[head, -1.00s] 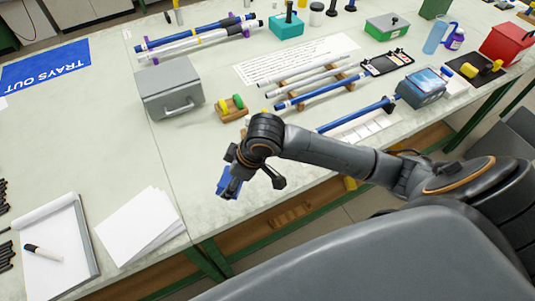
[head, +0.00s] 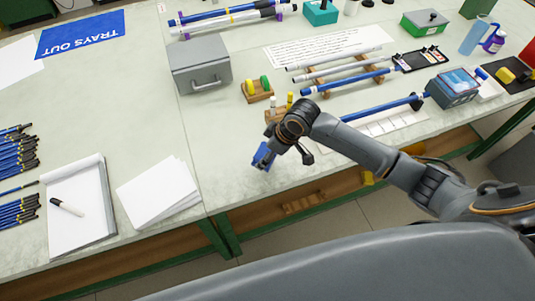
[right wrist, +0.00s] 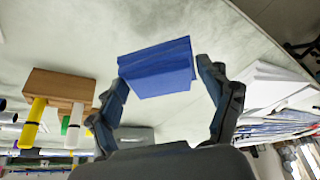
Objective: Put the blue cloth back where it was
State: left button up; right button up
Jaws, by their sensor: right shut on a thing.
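The blue cloth (head: 262,155) is a small folded dark blue pad, held near the front edge of the table, right of the loose white sheets. My right gripper (head: 268,160) is shut on it. In the right wrist view the cloth (right wrist: 158,68) lies between and slightly beyond the fingertips of my right gripper (right wrist: 165,85), with the pale tabletop behind it. I cannot tell whether the cloth touches the table. My left gripper is not in view.
A grey metal box (head: 200,64) stands behind the cloth. A wooden block with yellow and green pieces (head: 257,90) sits to its right. Blue and white rods (head: 345,82) lie on racks further right. White sheets (head: 160,193) and a notepad (head: 78,207) lie left. Clear table surrounds the cloth.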

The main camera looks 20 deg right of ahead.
jog(key=shift+w+d+f, duration=0.2)
jog(key=shift+w+f, duration=0.5)
jog(key=shift+f, duration=1.85)
jog(key=o, duration=1.1)
jog(key=shift+f, duration=0.15)
jog(key=shift+d+r, duration=0.1)
jog(key=shift+r, duration=0.35)
jog(key=v, duration=1.1)
jog(key=shift+s+d+r+b, duration=0.1)
jog(key=shift+r+b, duration=0.1)
jog(key=shift+b, duration=0.15)
